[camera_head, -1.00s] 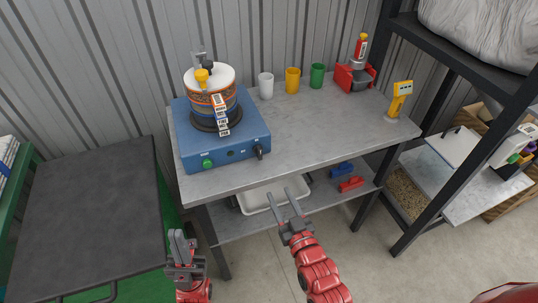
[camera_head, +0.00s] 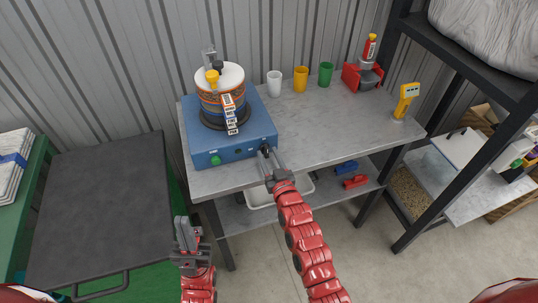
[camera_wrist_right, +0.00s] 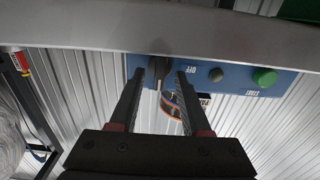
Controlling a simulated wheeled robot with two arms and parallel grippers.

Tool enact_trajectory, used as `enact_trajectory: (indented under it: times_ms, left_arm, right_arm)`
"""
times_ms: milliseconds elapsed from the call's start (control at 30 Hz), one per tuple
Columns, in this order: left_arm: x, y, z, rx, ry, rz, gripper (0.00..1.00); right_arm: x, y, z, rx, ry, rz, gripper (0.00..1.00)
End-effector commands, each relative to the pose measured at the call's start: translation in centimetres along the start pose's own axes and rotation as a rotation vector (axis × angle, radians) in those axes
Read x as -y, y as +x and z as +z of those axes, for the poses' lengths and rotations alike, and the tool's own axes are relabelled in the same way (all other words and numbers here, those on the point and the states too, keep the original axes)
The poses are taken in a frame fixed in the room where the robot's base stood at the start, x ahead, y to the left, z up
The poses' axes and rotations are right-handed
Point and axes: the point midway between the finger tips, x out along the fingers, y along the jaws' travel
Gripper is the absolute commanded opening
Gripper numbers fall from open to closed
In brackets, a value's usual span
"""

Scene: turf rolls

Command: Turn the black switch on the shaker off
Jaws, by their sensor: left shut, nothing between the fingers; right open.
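The shaker is a blue box (camera_head: 222,134) on the grey table, with a stacked round sieve load (camera_head: 222,97) on top. Its black switch (camera_head: 266,149) sits at the right end of the front panel. My right gripper (camera_head: 269,155) is open at the switch. In the right wrist view the black switch (camera_wrist_right: 160,69) shows between the two open fingertips (camera_wrist_right: 160,76), beside an "OFF" label; contact cannot be told. The green start button (camera_wrist_right: 264,78) shows to the right there. My left gripper (camera_head: 184,228) is shut and empty, low in front of the table's left side.
A white cup (camera_head: 274,84), a yellow cup (camera_head: 300,80) and a green cup (camera_head: 326,75) stand behind on the table (camera_head: 330,125). A yellow device (camera_head: 405,100) is at the right edge. A dark cart (camera_head: 100,205) stands left.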

Motion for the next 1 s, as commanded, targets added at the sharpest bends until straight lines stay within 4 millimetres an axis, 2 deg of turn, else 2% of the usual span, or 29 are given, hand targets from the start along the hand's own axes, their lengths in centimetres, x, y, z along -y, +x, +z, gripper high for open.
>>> enact_trajectory:
  times_ms: [233, 400, 500, 1000]
  left_arm:
    - [0.0, -0.01, 0.0, 0.0, 0.0, 0.0, 0.0]
    - [0.0, 0.0, 0.0, 0.0, 0.0, 0.0, 0.0]
    - [0.0, 0.0, 0.0, 0.0, 0.0, 0.0, 0.0]
    - [-0.03, -0.53, 0.09, 0.0, 0.0, 0.0, 0.0]
  right_arm:
    - [-0.02, 0.03, 0.04, 0.0, 0.0, 0.0, 0.46]
    - [-0.03, 0.02, 0.04, 0.0, 0.0, 0.0, 0.15]
    - [-0.03, 0.02, 0.03, 0.0, 0.0, 0.0, 0.0]
    - [-0.03, 0.01, 0.11, -0.002, -0.039, 0.001, 0.0]
